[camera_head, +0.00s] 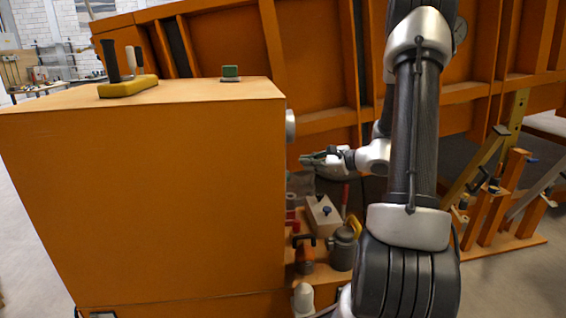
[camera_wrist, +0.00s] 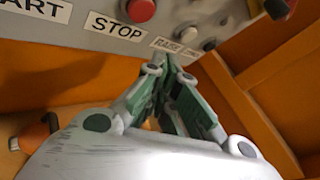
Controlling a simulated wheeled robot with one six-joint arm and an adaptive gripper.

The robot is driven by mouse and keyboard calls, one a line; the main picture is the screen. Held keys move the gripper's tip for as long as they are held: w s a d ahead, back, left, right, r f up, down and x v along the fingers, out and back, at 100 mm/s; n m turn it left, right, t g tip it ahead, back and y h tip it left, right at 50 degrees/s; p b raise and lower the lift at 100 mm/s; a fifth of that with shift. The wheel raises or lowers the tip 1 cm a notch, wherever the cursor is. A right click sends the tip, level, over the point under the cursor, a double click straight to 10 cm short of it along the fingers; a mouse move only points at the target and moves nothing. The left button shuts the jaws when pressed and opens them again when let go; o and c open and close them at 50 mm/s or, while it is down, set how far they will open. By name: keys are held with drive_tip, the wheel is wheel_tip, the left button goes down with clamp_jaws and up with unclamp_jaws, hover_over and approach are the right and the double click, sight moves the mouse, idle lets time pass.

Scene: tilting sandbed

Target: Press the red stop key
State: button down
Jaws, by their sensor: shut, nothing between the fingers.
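The red stop key (camera_wrist: 141,9) is a round red button on a grey control panel (camera_wrist: 92,44) in the wrist view, just above the STOP label (camera_wrist: 117,27). My gripper (camera_wrist: 172,62) is shut and empty, its fingertips below and right of the red key, near the RAISE label, and apart from the key in the picture. In the head view my gripper (camera_head: 306,160) points left toward the right side of the large orange cabinet (camera_head: 150,200). The red key cannot be made out in the head view.
Orange walls (camera_wrist: 285,80) stand close on the right. A kettle-like grey can (camera_head: 342,250) and other tools lie on a shelf below my gripper. A yellow-based lever block (camera_head: 128,88) stands on the cabinet.

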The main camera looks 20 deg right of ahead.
drive_tip(key=shift+w+a, duration=0.25)
drive_tip(key=shift+a, duration=0.7)
drive_tip(key=shift+w+a, duration=0.25)
drive_tip(key=shift+a, duration=0.65)
drive_tip(key=shift+a, duration=0.1)
drive_tip(key=shift+w+a, duration=0.15)
drive_tip(key=shift+a, duration=0.15)
drive_tip(key=shift+w+a, duration=0.1)
drive_tip(key=shift+a, duration=0.35)
idle(0.6)
idle(0.4)
drive_tip(key=shift+s+d, duration=0.25)
drive_tip(key=shift+d, duration=0.6)
drive_tip(key=d, duration=0.2)
drive_tip(key=s+d, duration=0.1)
drive_tip(key=d, duration=0.1)
drive_tip(key=shift+s+d, duration=0.2)
drive_tip(key=shift+d, duration=0.2)
